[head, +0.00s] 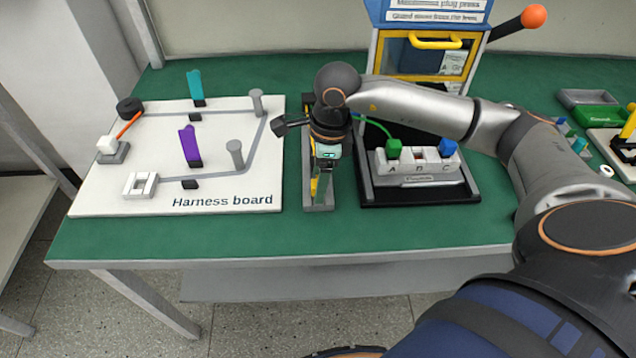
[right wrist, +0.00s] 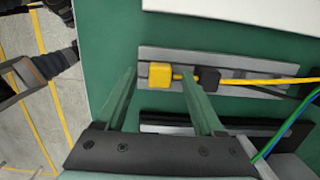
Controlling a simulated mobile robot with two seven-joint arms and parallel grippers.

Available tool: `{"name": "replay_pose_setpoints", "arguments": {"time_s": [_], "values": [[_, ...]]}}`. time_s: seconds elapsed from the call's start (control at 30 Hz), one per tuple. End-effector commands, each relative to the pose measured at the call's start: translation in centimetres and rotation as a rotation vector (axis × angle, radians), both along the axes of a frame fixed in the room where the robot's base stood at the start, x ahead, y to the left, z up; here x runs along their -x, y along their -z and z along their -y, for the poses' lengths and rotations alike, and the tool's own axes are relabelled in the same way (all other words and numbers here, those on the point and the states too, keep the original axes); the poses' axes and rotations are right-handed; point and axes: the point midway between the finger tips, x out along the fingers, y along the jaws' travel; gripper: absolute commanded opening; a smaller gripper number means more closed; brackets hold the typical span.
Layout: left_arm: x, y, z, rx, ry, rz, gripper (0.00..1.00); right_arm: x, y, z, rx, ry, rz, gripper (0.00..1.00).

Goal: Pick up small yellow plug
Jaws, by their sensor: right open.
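The small yellow plug (right wrist: 160,75) lies in a narrow grey tray (right wrist: 228,62) in the right wrist view. A black piece (right wrist: 208,78) sits just right of it, with a yellow cable running off to the right. My right gripper (right wrist: 158,72) is open, with one finger on each side of the yellow plug in that view. I cannot tell how far down the fingers reach. In the head view my right gripper (head: 322,186) points down over the grey tray (head: 319,207) and hides most of its contents. My left gripper is not in view.
The harness board (head: 225,200) with its posts and clips lies left of the tray. A blue and yellow press (head: 425,60) stands behind. The green table front is clear.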

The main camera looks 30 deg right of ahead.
Motion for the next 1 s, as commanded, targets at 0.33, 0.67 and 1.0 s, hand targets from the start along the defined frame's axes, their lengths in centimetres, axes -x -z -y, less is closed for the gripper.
{"name": "replay_pose_setpoints", "arguments": {"time_s": [0.33,0.67,1.0], "values": [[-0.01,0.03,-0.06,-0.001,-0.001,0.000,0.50,-0.03,0.32,-0.07,-0.001,-0.001,0.001,0.61],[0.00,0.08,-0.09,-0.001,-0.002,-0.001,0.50,-0.04,0.28,-0.07,-0.001,-0.001,0.001,0.24],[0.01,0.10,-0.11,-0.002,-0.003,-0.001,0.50,-0.04,0.27,-0.07,0.000,-0.001,0.001,0.00]]}}
